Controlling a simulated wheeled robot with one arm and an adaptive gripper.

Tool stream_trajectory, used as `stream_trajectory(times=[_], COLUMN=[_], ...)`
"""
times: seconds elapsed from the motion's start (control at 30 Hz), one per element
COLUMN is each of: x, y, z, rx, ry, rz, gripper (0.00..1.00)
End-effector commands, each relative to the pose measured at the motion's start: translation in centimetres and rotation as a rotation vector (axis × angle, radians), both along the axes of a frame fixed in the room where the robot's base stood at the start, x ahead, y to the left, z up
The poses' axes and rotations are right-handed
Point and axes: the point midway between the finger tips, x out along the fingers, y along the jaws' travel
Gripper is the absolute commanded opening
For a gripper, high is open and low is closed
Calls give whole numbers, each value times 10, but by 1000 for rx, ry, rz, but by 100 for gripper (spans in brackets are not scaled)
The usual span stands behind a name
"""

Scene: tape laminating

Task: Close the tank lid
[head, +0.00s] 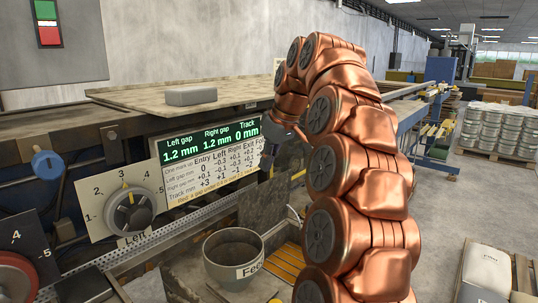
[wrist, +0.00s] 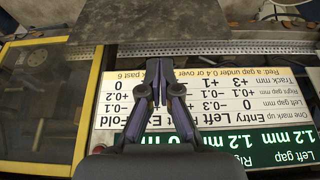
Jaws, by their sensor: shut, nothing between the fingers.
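An open round grey pot (head: 232,258) with a label starting "Fee" stands low in front of the machine in the head view. I cannot tell whether it is the tank, and no part is clearly recognisable as its lid. A flat plate (head: 125,98) with a small grey block (head: 190,96) on it lies above the display. My gripper (wrist: 153,72) is shut and empty in the wrist view, over the display panel (wrist: 215,110), which appears upside down there.
A dial (head: 131,210) is left of the display panel, with a blue knob (head: 48,164) and a red knob (head: 15,278) farther left. A yellow-framed panel (wrist: 88,100) is at the wrist view's left. Open floor (head: 440,190) lies to the right.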

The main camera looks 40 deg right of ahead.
Motion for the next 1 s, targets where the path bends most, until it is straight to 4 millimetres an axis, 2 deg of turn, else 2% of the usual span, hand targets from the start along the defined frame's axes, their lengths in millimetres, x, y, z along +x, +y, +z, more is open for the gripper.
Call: stream_trajectory(times=[0.5,1.0], x=[15,18], y=[4,4], z=[-36,-43], rx=[1,0], ry=[4,1], rz=[2,1], gripper=[0,0])
